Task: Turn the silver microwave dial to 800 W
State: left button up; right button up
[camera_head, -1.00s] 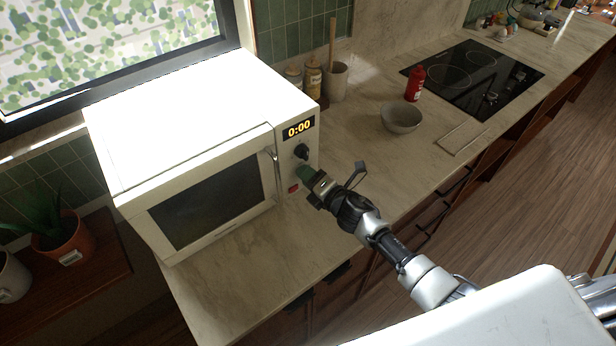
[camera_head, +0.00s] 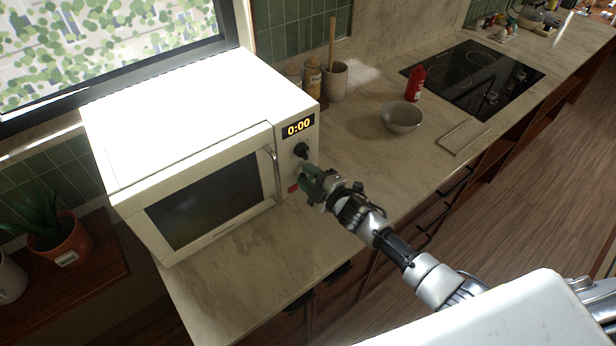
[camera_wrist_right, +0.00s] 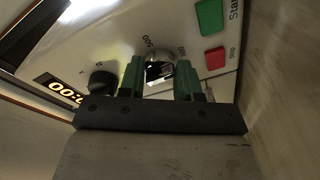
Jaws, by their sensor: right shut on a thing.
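The white microwave (camera_head: 185,110) stands on the counter with its door shut and its display (camera_head: 299,127) reading 0:00. The silver dial (camera_wrist_right: 159,66) is between the green fingers of my right gripper (camera_wrist_right: 158,80) in the right wrist view, and the gripper is shut on it. Printed numbers, one looking like 500, are beside the dial; its pointer setting cannot be read. In the head view my right gripper (camera_head: 309,180) is at the control panel below the black knob (camera_head: 301,150) and hides the silver dial. My left gripper is not in view.
A green Start button (camera_wrist_right: 209,17) and a red Stop button (camera_wrist_right: 215,58) are beside the silver dial. The door handle (camera_head: 273,170) is left of my gripper. A grey bowl (camera_head: 402,117), red bottle (camera_head: 413,82) and hob (camera_head: 480,75) are further right on the counter.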

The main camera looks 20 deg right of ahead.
jog(key=shift+m, duration=0.5)
jog(key=o, duration=0.9)
jog(key=shift+s+d+f, duration=0.1)
jog(key=shift+s+d, duration=0.15)
jog(key=shift+s, duration=0.1)
jog(key=b+v, duration=0.2)
jog(key=v, duration=0.6)
jog(key=shift+s+d+f+b, duration=0.1)
jog(key=shift+s+d+b, duration=0.05)
jog(key=shift+s+b, duration=0.25)
jog(key=shift+s+d, duration=0.3)
jog(key=shift+s, duration=0.15)
